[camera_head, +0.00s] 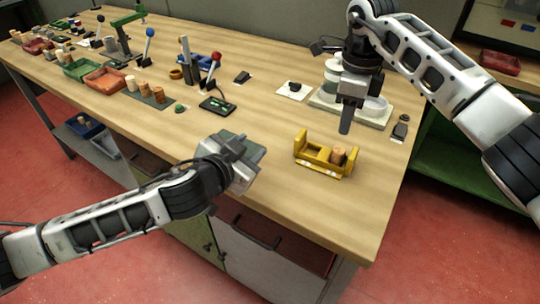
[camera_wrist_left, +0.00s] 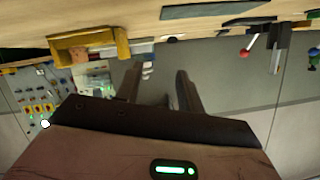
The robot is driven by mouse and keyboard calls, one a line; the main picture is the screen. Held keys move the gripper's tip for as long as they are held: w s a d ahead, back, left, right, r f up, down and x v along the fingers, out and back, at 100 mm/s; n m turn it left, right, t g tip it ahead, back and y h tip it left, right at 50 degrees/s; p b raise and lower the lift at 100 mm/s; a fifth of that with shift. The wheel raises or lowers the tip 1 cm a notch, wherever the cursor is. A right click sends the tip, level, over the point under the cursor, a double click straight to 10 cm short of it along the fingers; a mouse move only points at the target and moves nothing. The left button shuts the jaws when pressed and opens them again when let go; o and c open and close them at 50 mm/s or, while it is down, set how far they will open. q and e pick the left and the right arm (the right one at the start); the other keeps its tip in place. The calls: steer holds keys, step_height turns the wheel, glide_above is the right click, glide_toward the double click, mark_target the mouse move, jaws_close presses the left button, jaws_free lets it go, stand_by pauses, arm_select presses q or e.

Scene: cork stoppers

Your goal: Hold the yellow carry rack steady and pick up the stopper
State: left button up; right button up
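The yellow carry rack (camera_head: 313,153) stands on the table near the front right edge, with upright end walls. A tan cork stopper (camera_head: 338,157) sits in its right part. Both show in the left wrist view, the rack (camera_wrist_left: 122,42) at the upper left and the stopper (camera_wrist_left: 79,57) inside it. My left gripper (camera_wrist_left: 160,88) is open and empty, its two fingers apart; in the head view it is at the table's front edge, left of the rack and apart from it. My right gripper (camera_head: 345,127) points down above and behind the rack, not touching it. Its finger gap is hidden.
A white stand with round containers (camera_head: 375,106) is behind the rack. A white card with a dark piece (camera_head: 294,90) lies further left. Several corks on a dark mat (camera_head: 150,94), trays and levers fill the left side. Bare tabletop surrounds the rack.

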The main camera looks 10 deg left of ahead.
mark_target(298, 138)
arm_select(q)
steer(key=s+d+r+n, duration=0.3)
steer(key=s+d, duration=0.1)
steer(key=d, duration=0.2)
steer(key=shift+g, duration=0.3)
steer(key=x, duration=1.6)
steer(key=shift+d, duration=0.15)
